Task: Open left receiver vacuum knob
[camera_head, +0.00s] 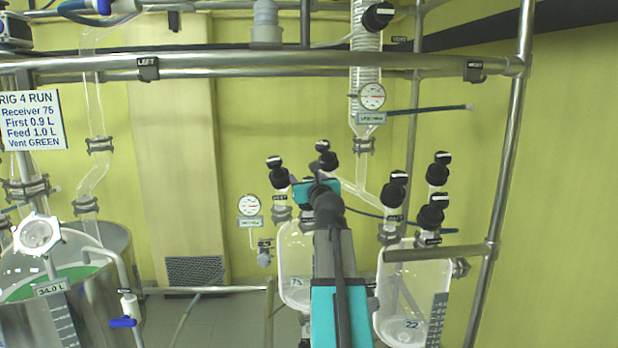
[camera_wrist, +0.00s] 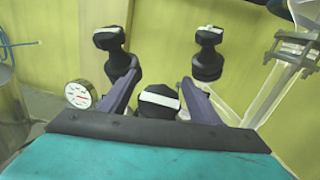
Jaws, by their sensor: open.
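The left receiver (camera_head: 295,262) is a glass vessel marked 75, partly hidden behind my arm in the head view. Black knobs with white bars stand above it: a left knob (camera_head: 277,163) and a rear right knob (camera_head: 325,157). They show in the wrist view as the far left knob (camera_wrist: 108,38) and far right knob (camera_wrist: 208,36). A third, nearer knob (camera_wrist: 158,101) lies between the fingers of my gripper (camera_wrist: 160,77) in the picture. My gripper is open; contact cannot be told. I cannot read which knob is vacuum.
The right receiver (camera_head: 412,295), marked 22, stands close to the right of my arm with several black knobs above. A gauge (camera_head: 249,206) is left of the left receiver. A horizontal steel rail (camera_head: 250,65) crosses above. A steel vessel (camera_head: 100,300) stands at left.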

